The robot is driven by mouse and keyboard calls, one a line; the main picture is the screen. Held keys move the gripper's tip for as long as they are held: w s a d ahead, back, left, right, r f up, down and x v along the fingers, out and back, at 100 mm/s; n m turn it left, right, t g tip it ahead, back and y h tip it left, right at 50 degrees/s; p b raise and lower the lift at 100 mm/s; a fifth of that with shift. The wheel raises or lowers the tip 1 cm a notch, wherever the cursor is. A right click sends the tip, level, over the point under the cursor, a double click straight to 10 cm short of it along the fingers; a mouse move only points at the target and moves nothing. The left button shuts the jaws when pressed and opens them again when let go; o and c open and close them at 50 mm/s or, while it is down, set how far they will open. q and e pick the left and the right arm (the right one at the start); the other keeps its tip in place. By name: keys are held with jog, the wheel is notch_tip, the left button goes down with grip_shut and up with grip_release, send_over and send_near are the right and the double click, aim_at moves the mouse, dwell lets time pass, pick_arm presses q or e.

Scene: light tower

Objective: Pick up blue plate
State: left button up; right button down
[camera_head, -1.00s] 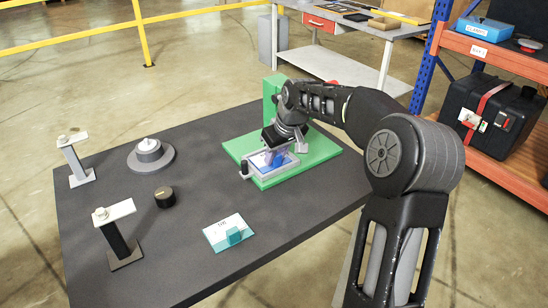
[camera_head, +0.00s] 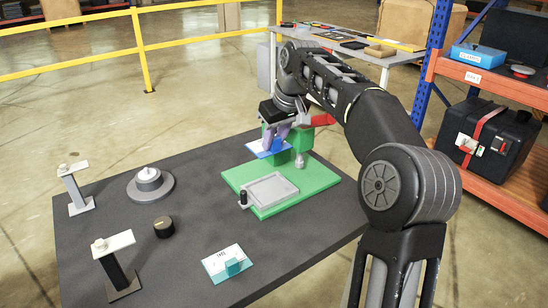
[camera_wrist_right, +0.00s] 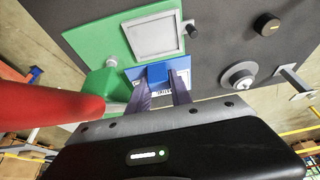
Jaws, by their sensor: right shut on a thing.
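The blue plate (camera_head: 268,149) is a flat piece with a raised blue grip block, which shows between my fingers in the right wrist view (camera_wrist_right: 157,73). My right gripper (camera_head: 277,135) is shut on that block and holds the plate in the air above the back part of the green base (camera_head: 311,193). A grey rectangular frame (camera_head: 270,190) on the base is empty; it also shows in the right wrist view (camera_wrist_right: 154,37). A green upright (camera_wrist_right: 104,88) stands on the base close to the plate. My left gripper is not in view.
On the dark table (camera_head: 190,240) stand a white-and-teal plate (camera_head: 228,262), a black knob (camera_head: 163,227), a grey round fixture (camera_head: 150,184) and two posts with light tops (camera_head: 114,243). An orange shelf (camera_head: 500,80) stands at the right.

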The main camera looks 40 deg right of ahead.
notch_tip(320, 180, up, 6)
jog(key=shift+f+p, duration=0.25)
jog(key=shift+p, duration=0.35)
notch_tip(320, 180, up, 8)
jog(key=p, duration=0.6)
jog(key=shift+f+p, duration=0.2)
jog(key=shift+p, duration=0.15)
jog(key=shift+a+f, duration=0.1)
